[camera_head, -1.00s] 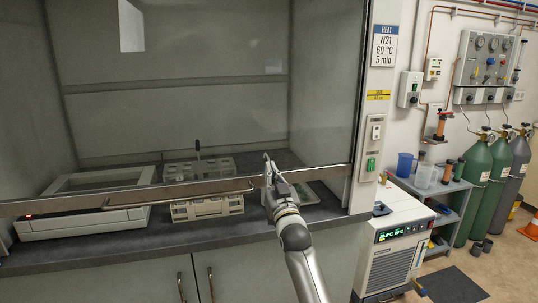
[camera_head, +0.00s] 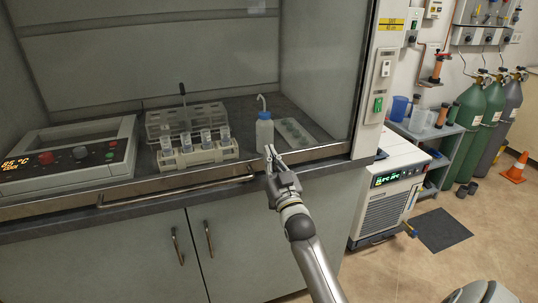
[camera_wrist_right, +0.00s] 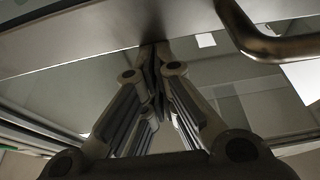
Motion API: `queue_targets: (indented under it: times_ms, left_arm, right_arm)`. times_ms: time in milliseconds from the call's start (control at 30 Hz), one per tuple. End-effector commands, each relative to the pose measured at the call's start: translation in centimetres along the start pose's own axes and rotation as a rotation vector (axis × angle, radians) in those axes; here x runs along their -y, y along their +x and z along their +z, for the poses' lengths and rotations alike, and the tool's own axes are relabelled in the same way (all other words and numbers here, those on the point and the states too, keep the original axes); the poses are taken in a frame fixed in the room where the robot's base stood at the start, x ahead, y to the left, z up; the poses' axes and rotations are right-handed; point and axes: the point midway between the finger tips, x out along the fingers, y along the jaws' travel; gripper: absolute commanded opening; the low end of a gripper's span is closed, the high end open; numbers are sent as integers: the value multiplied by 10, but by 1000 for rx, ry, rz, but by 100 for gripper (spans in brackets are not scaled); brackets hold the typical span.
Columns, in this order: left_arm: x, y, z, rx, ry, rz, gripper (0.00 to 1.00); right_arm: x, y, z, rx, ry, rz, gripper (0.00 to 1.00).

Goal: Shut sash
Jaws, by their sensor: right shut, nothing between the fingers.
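The glass sash (camera_head: 200,60) of the fume hood is low. Its bottom metal bar (camera_head: 62,207) lies along the worktop's front edge; I cannot tell whether a thin gap is left. A long bar handle (camera_head: 175,193) sticks out from its front. My right gripper (camera_head: 270,154) is shut and empty, at the sash bar to the right of the handle. In the right wrist view, the closed fingertips (camera_wrist_right: 156,52) are up against or just under a grey bar (camera_wrist_right: 90,38), with the handle (camera_wrist_right: 268,44) to the right. Contact is unclear. My left gripper is out of view.
Behind the glass stand a hot plate (camera_head: 75,160), a vial rack (camera_head: 195,154) and a blue-capped wash bottle (camera_head: 264,132). Cabinets (camera_head: 150,255) lie below the worktop. A chiller (camera_head: 385,195) and a grey cart (camera_head: 437,145) stand on the right.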

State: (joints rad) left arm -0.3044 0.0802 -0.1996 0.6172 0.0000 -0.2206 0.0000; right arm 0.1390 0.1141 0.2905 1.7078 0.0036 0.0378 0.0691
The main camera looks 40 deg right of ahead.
Motion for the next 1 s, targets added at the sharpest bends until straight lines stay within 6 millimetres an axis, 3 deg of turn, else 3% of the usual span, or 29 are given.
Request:
queue_targets:
  times_ms: [33, 267, 700, 1000]
  left_arm:
    - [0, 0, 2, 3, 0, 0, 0]
    - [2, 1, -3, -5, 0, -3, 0]
    - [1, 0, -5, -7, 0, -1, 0]
    - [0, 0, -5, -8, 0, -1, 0]
  right_arm:
    - [1, -2, 7, 16, 1, 0, 0]
    - [1, -10, 8, 19, 1, 0, 0]
    - [0, -92, 2, 6, 0, 0, 0]
    - [0, -120, -1, 0, 0, 0, 0]
